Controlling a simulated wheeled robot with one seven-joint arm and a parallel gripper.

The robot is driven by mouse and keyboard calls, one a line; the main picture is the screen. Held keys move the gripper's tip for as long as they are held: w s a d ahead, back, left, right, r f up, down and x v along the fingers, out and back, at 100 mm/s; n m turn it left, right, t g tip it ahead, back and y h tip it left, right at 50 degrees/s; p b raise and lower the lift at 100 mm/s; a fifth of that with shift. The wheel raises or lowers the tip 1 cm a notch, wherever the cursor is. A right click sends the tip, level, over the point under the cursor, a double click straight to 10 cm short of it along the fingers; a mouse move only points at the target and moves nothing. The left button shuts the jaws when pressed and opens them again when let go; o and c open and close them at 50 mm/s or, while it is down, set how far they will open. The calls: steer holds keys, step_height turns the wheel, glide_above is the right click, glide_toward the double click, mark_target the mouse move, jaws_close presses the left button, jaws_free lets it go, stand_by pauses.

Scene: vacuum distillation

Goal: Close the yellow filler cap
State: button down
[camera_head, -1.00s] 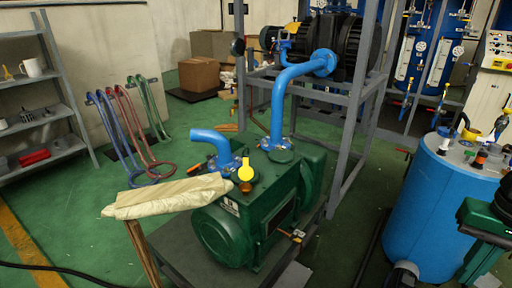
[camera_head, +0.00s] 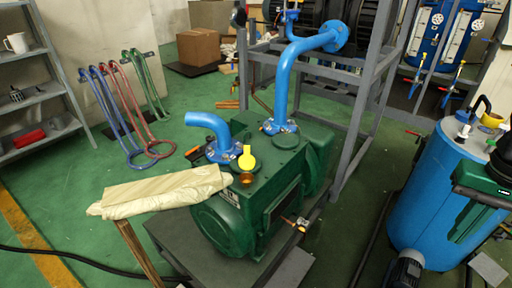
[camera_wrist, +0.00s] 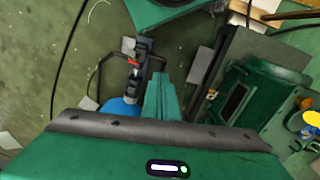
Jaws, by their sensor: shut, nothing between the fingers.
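The yellow filler cap (camera_head: 246,158) stands raised above the filler opening (camera_head: 246,179) on top of the green pump (camera_head: 245,210) in the head view. The opening is uncovered. In the wrist view the yellow cap (camera_wrist: 312,119) shows at the right edge, beside the green pump body (camera_wrist: 250,97). My gripper (camera_wrist: 160,78) shows in the wrist view with its fingers together and nothing between them. It is well apart from the cap. In the head view only a green part of my arm shows at the right edge, and the fingertips cannot be made out.
A blue elbow pipe (camera_head: 208,124) rises beside the cap. A taller blue pipe (camera_head: 282,85) stands behind it. A cloth-like cream bundle (camera_head: 160,191) lies in front on the left. A grey frame (camera_head: 372,95) and a blue tank (camera_head: 432,200) stand to the right.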

steer(key=w+a+n, duration=0.2)
steer(key=w+a, duration=0.3)
steer(key=w, duration=0.8)
steer(key=n+g+y, duration=0.4)
steer(key=g+y, duration=0.1)
steer(key=y, duration=0.9)
glide_toward(246, 158)
steer(key=shift+w+a+f, duration=0.2)
steer(key=shift+w+f, duration=0.25)
steer(key=shift+f, duration=0.05)
steer(key=w+d+y, duration=0.1)
steer(key=w+d+f+m+y, duration=0.1)
steer(key=w, duration=0.1)
steer(key=w+d+t+y, duration=0.1)
steer(key=w+y, duration=0.1)
steer(key=shift+d+f, duration=0.2)
steer(key=shift+f, duration=0.1)
steer(key=shift+w+d+f+m+y, duration=0.15)
steer(key=shift+w+d+m+y, duration=0.15)
steer(key=x, duration=0.9)
steer(key=shift+a, duration=0.15)
steer(key=shift+s+a+r, duration=0.15)
steer(key=shift+s+r, duration=0.1)
steer(key=shift+s, duration=0.3)
steer(key=shift+s+a+r, duration=0.15)
steer(key=shift+s+r, duration=0.05)
steer(key=shift+s, duration=0.35)
steer(key=shift+s+r, duration=0.35)
steer(key=shift+s, duration=0.5)
